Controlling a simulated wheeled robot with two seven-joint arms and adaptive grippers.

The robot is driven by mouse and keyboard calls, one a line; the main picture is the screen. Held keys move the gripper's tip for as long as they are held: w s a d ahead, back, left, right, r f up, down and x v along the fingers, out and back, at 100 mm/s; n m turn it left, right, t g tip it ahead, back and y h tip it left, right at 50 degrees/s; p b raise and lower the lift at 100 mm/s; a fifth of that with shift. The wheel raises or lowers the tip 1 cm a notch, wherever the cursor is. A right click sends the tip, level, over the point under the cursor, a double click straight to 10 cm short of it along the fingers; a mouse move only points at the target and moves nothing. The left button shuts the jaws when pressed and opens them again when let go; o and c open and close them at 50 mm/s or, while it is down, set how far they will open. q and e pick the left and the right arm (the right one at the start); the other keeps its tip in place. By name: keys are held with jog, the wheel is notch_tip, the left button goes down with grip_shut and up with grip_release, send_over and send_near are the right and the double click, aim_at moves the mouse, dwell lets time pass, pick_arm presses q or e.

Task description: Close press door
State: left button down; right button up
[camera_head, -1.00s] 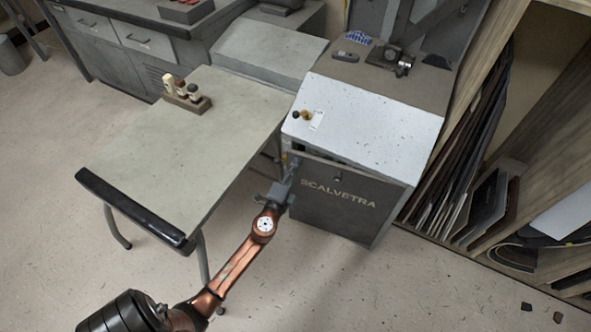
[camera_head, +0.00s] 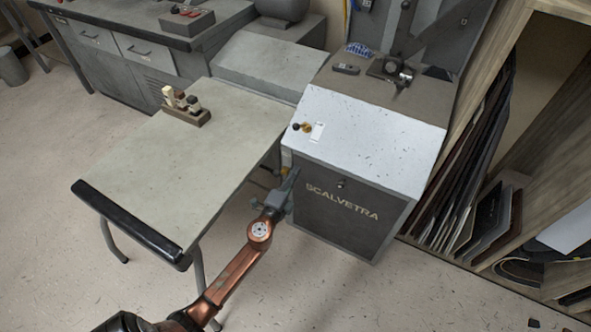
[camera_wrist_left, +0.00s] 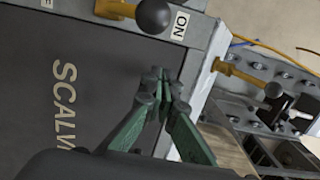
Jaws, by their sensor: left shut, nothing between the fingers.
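The press door is a dark grey panel lettered SCALVETRA (camera_head: 345,215), on the front of the press (camera_head: 375,130). In the head view it looks nearly flush with the press body; I cannot tell whether it is fully shut. My left gripper (camera_head: 291,178) is at the door's left edge, below the white sloping top. In the left wrist view, its green fingers (camera_wrist_left: 160,82) are together and empty, close to the edge of the door panel (camera_wrist_left: 90,85). Whether they touch it is unclear. My right gripper is out of view.
A black ball knob (camera_wrist_left: 155,14) on a yellow lever sits by the door frame. A grey worktable (camera_head: 165,165) with a black front rail stands left of the press. A wooden rack (camera_head: 535,110) of sheets stands right. The floor in front is clear.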

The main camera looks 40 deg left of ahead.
pick_arm(q)
jog(key=v, duration=1.1)
jog(key=shift+f, duration=0.15)
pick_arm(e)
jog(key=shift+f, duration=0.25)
pick_arm(q)
jog(key=shift+s, duration=0.2)
